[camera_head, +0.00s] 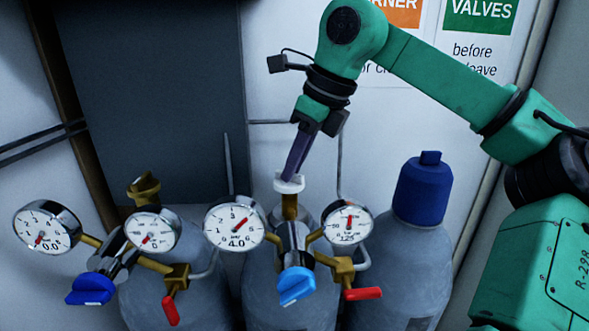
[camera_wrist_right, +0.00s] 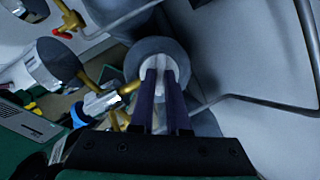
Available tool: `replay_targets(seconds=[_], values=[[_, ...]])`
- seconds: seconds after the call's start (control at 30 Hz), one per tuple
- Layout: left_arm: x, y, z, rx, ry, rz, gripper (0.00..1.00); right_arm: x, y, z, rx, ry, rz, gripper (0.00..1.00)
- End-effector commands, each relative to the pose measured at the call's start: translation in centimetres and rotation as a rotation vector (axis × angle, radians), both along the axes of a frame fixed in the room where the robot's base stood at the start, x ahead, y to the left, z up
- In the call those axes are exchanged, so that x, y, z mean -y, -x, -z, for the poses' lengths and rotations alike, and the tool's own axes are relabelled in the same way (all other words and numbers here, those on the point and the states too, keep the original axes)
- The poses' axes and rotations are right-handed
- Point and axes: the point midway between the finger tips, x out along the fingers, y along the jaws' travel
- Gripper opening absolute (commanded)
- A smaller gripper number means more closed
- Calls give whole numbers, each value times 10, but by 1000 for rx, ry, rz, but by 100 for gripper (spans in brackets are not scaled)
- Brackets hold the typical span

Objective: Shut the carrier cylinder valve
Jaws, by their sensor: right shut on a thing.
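The middle grey gas cylinder (camera_head: 262,290) has a white valve handwheel (camera_head: 289,187) on a brass stem (camera_head: 290,207). My right gripper (camera_head: 292,174) reaches down from above and is shut on this handwheel. In the right wrist view, its two dark fingers (camera_wrist_right: 161,85) press on the white handwheel (camera_wrist_right: 162,64) over the round cylinder top. The middle regulator has a gauge reading about 4.0 (camera_head: 235,226) and another marked 125 (camera_head: 348,222). I cannot see a label naming the cylinder as carrier. My left gripper is not in view.
A left cylinder (camera_head: 160,300) has a brass valve (camera_head: 144,188) and its own gauges. The middle regulator has a blue knob (camera_head: 296,287) and a red lever (camera_head: 362,294). A blue-capped cylinder (camera_head: 424,192) stands at right. Bent grey tubes (camera_wrist_right: 258,102) run close to the handwheel.

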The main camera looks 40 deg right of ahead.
Motion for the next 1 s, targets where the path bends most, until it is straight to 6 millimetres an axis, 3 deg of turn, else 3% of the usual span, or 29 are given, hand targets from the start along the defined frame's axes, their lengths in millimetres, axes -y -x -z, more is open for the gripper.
replay_targets(seconds=[1.0], values=[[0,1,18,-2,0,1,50,-9,-1,-1,2,2,896,0]])
